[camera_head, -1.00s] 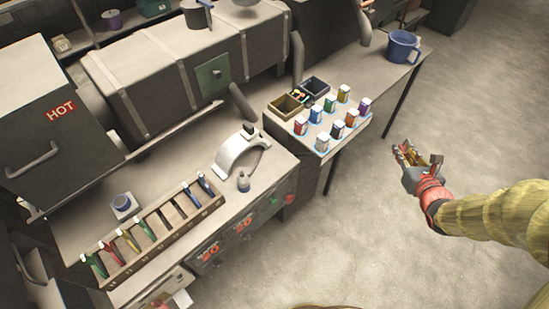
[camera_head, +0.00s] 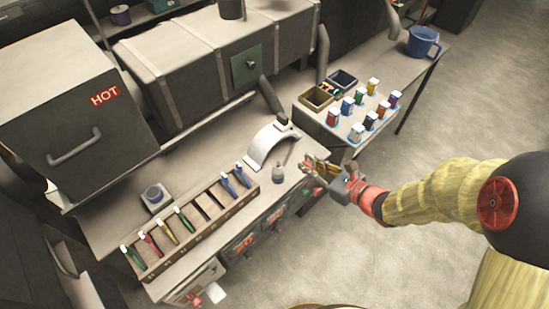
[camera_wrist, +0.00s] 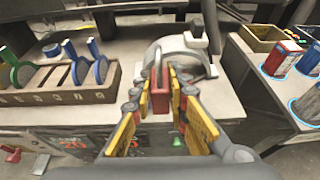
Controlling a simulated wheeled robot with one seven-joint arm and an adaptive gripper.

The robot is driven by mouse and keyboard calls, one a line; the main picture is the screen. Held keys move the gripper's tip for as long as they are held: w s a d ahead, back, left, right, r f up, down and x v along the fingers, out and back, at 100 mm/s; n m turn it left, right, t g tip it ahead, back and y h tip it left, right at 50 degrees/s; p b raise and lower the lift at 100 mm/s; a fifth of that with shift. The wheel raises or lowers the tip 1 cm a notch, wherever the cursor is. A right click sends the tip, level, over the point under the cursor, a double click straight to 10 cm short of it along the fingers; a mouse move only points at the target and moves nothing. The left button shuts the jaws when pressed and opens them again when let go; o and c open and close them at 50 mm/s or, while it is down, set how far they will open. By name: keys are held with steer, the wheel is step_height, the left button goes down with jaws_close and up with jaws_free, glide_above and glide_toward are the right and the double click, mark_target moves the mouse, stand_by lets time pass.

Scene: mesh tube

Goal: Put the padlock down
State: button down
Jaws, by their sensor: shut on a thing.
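My gripper (camera_head: 318,172) reaches in from the right in the head view, at the front right edge of the bench (camera_head: 212,150). In the wrist view, the yellow-padded fingers (camera_wrist: 164,110) are shut on a red padlock (camera_wrist: 161,100). Its grey shackle (camera_wrist: 158,66) points up and away from my gripper. The padlock is held near the bench's front edge, in front of a pale curved device (camera_wrist: 190,55). In the head view the padlock is too small to make out clearly between the fingers.
A slotted rack (camera_head: 203,215) with several coloured pieces stands left on the bench. A small grey item (camera_head: 279,174) stands beside the curved device. A side table with several coloured boxes (camera_head: 361,97) and two bins (camera_head: 318,97) stands right. Bare bench shows around the device.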

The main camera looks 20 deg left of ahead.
steer(key=shift+a, duration=0.35)
steer(key=w+a+f+b, duration=0.2)
steer(key=w+a+f, duration=0.2)
steer(key=w+a, duration=0.2)
steer(key=b, duration=0.2)
glide_above(288, 161)
steer(key=f, duration=0.5)
steer(key=shift+s+d, duration=0.15)
steer(key=shift+s, duration=0.1)
steer(key=shift+w+a+f, duration=0.2)
steer(key=shift+a+f, duration=0.05)
steer(key=shift+f, duration=0.3)
steer(key=shift+f+b, duration=0.7)
steer(key=shift+f, duration=0.6)
steer(key=shift+f, duration=0.15)
steer(key=c, duration=1.7)
jaws_free()
steer(key=shift+c, duration=0.2)
